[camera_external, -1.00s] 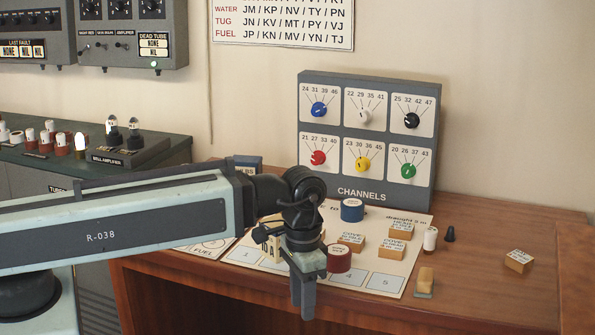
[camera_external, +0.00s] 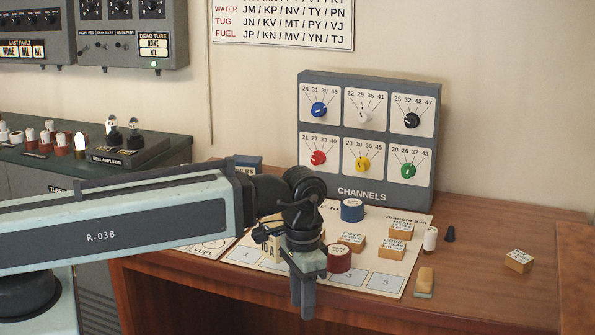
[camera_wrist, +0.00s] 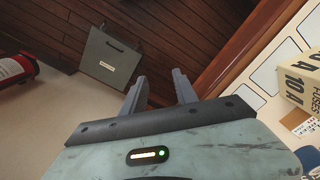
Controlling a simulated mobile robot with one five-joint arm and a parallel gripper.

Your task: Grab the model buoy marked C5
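No mark C5 can be read in either view. A red round can-shaped piece (camera_external: 339,259) with a pale label on top stands on the printed sheet, just right of my gripper. A similar blue one (camera_external: 352,210) stands farther back on the sheet, below the channels panel. Their labels are too small to read, so I cannot tell which piece is C5. My gripper (camera_external: 302,300) points down in front of the desk's front edge. In the wrist view its two fingers (camera_wrist: 160,80) are apart with nothing between them, over the floor.
Several wooden blocks (camera_external: 393,248) lie on the sheet (camera_external: 412,263). A fuse box (camera_wrist: 301,77) stands near my wrist. A white cylinder (camera_external: 430,239), a black cone (camera_external: 449,234) and another block (camera_external: 519,261) are to the right. The desk's right side (camera_external: 490,290) is mostly clear.

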